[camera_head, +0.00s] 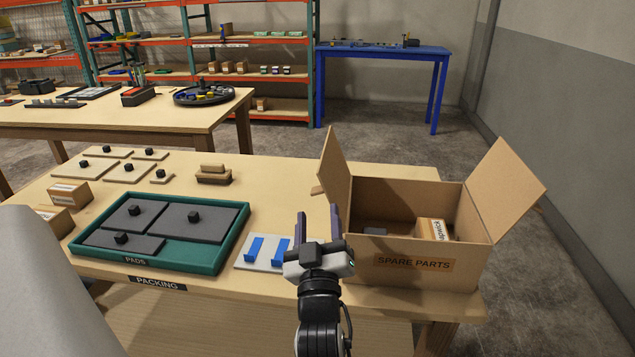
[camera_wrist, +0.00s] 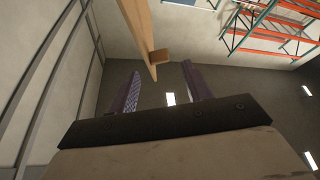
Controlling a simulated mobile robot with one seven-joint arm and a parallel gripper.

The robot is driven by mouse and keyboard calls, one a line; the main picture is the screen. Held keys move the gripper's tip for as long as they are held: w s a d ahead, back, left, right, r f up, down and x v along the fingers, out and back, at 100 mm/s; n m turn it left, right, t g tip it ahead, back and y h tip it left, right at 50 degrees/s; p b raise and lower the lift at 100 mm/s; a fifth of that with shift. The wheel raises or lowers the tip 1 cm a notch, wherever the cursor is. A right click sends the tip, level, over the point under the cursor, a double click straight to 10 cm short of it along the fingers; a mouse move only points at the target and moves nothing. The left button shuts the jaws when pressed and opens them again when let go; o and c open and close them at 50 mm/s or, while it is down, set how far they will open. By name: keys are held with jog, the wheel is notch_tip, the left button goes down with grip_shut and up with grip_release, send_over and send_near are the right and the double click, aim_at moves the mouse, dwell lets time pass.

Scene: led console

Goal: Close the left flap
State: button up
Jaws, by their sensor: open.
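A cardboard box (camera_head: 420,262) labelled SPARE PARTS stands open at the right end of the packing table. Its left flap (camera_head: 337,168) stands up steeply, with a small tab (camera_head: 317,190) on its outer side. The right flap (camera_head: 507,190) leans outward to the right. My gripper (camera_head: 318,210) is open and empty, in front of the box's left side, fingers pointing up and away below the flap's top. In the wrist view, a tan panel that looks like the left flap (camera_wrist: 136,30), with its tab (camera_wrist: 159,57), shows beyond and above the spread fingers (camera_wrist: 161,70).
A small labelled carton (camera_head: 432,230) and a grey item (camera_head: 375,230) lie inside the box. A light plate with blue parts (camera_head: 262,252) lies left of my gripper. A green tray (camera_head: 215,262) with dark pads is farther left. The table behind the tray is partly clear.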

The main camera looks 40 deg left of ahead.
aim_at(317, 188)
jog(key=p+x, duration=0.2)
jog(key=x, duration=0.7)
jog(key=shift+r, duration=0.15)
grip_shut()
